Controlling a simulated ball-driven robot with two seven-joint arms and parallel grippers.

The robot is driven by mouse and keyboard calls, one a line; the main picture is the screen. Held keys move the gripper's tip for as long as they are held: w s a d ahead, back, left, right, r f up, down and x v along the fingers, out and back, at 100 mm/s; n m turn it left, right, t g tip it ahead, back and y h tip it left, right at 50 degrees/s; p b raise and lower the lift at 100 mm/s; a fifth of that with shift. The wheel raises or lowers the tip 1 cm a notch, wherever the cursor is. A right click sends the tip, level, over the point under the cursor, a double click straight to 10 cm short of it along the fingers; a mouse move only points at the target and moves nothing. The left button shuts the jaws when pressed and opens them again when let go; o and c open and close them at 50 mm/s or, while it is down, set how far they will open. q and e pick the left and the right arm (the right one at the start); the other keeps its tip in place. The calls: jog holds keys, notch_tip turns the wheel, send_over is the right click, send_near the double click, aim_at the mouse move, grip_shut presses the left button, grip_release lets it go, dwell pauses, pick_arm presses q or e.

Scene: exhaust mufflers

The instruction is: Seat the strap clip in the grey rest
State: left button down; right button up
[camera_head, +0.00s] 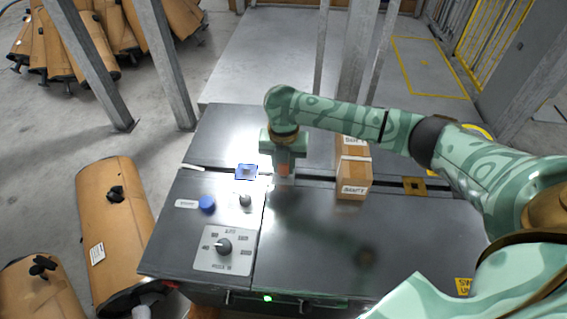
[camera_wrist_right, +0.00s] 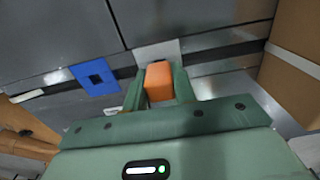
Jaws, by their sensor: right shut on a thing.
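My right gripper (camera_head: 284,168) points down over the dark bench and is shut on an orange block, which I take to be the strap clip (camera_wrist_right: 158,82). The clip sits between the two green fingers in the right wrist view, and its orange also shows in the head view (camera_head: 284,170). A pale grey plate, which looks like the grey rest (camera_wrist_right: 157,50), lies just beyond the clip in the right wrist view. The clip and fingers hide part of it. I cannot tell whether the clip touches it. My left gripper is not in view.
A blue square piece (camera_head: 247,171), also in the wrist view (camera_wrist_right: 95,77), lies left of the gripper. A dial panel (camera_head: 224,262) and blue button (camera_head: 206,203) are at front left. The bench's front right is clear.

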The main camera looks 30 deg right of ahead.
pick_arm(q)
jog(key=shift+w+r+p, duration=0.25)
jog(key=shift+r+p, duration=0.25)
jog(key=shift+p, duration=0.05)
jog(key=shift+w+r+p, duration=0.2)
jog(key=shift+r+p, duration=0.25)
jog(key=shift+p, duration=0.05)
dwell(1.2)
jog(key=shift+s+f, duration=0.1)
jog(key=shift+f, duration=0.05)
pick_arm(e)
jog(key=shift+f, duration=0.4)
jog(key=o, duration=1)
pick_arm(q)
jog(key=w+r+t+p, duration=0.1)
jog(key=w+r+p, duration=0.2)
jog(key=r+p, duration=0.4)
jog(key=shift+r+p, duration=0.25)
jog(key=shift+p, duration=0.15)
pick_arm(e)
notch_tip(320, 180, up, 16)
jog(key=shift+r, duration=0.15)
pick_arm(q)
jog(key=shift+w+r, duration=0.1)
pick_arm(e)
jog(key=shift+r, duration=0.1)
